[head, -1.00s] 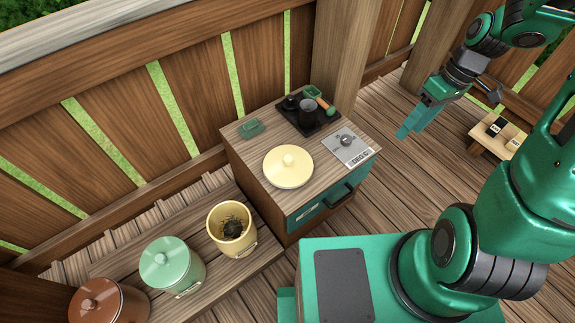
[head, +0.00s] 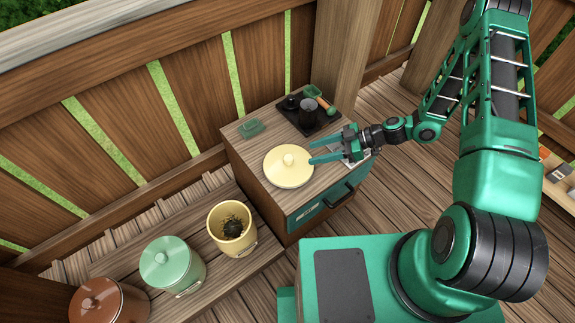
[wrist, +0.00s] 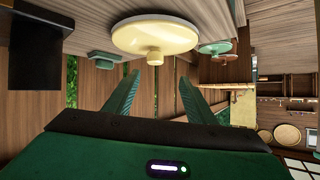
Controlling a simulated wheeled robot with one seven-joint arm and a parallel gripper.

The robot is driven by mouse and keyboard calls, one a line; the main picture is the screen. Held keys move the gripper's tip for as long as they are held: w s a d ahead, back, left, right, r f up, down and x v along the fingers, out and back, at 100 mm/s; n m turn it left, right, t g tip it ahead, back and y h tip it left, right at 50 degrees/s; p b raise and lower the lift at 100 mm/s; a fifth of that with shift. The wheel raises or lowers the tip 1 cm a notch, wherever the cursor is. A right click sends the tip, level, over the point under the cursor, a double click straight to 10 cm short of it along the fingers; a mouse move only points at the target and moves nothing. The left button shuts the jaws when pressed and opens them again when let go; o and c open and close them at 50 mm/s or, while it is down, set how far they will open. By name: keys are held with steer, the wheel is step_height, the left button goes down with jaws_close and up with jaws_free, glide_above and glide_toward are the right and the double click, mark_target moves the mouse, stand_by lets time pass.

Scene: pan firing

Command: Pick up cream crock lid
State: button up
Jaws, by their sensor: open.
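The cream crock lid (head: 288,168) lies flat on the wooden top of the cabinet, its round knob facing up. My gripper (head: 311,154) is open and empty, just right of the lid in the head view, with its fingers pointing left toward the knob. In the wrist view the lid (wrist: 155,36) and its knob show upside down beyond the fingertips of my gripper (wrist: 162,88). The cream crock (head: 232,229) stands without a lid on the low bench, with dark contents inside.
On the cabinet top (head: 240,148) are a small green dish (head: 250,128) and a black tray (head: 328,126) with a dark cup (head: 308,112). A green lidded crock (head: 172,264) and a brown one (head: 100,298) stand on the bench. A wooden fence closes the back.

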mark_target(278, 162)
steer(key=a+f+t+y, duration=0.1)
steer(key=a, duration=0.1)
steer(key=a+f+t+y, duration=0.1)
steer(key=f, duration=0.1)
steer(key=shift+a+f, duration=0.25)
steer(key=shift+a, duration=0.1)
steer(key=x, duration=0.5)
steer(key=shift+w+f+x, duration=0.1)
steer(key=shift+x, duration=1.35)
steer(key=shift+w+f+x, duration=0.1)
steer(key=shift+x, duration=1.35)
steer(key=shift+d, duration=0.15)
jaws_close()
